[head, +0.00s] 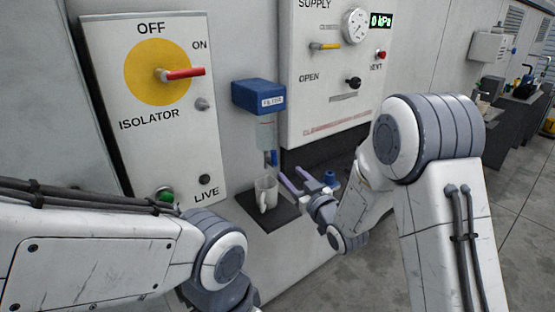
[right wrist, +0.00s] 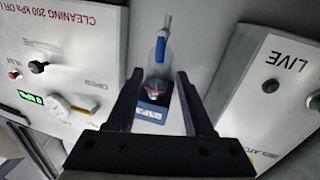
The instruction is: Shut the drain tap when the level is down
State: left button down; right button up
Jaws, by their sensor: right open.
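The filter (head: 259,97) has a blue head and a clear bowl (head: 267,133) on the wall panel. Its blue drain tap (head: 274,158) is below the bowl, lever roughly in line with the outlet. The right wrist view shows the tap lever (right wrist: 160,49) and the bowl (right wrist: 153,73) between my finger directions; I cannot read a liquid level. A pale mug (head: 266,193) stands below on a dark tray (head: 283,219). My right gripper (head: 290,173) is open and empty, just right of the tap and apart from it. My left gripper is out of view; only its arm shows.
The isolator panel (head: 122,83) with a red handle (head: 183,74) stands left of the filter. The supply panel (head: 315,107) with a gauge (head: 355,26) reading 0 kPa is to the right. A bench (head: 510,115) with equipment is at the far right.

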aim_at(275, 158)
jog(key=p+x, duration=0.2)
jog(key=x, duration=0.6)
jog(key=shift+w+a+p, duration=0.1)
jog(key=shift+w+p, duration=0.05)
jog(key=shift+p, duration=0.2)
jog(key=shift+x, duration=0.8)
jog(key=shift+c, duration=0.4)
grip_shut()
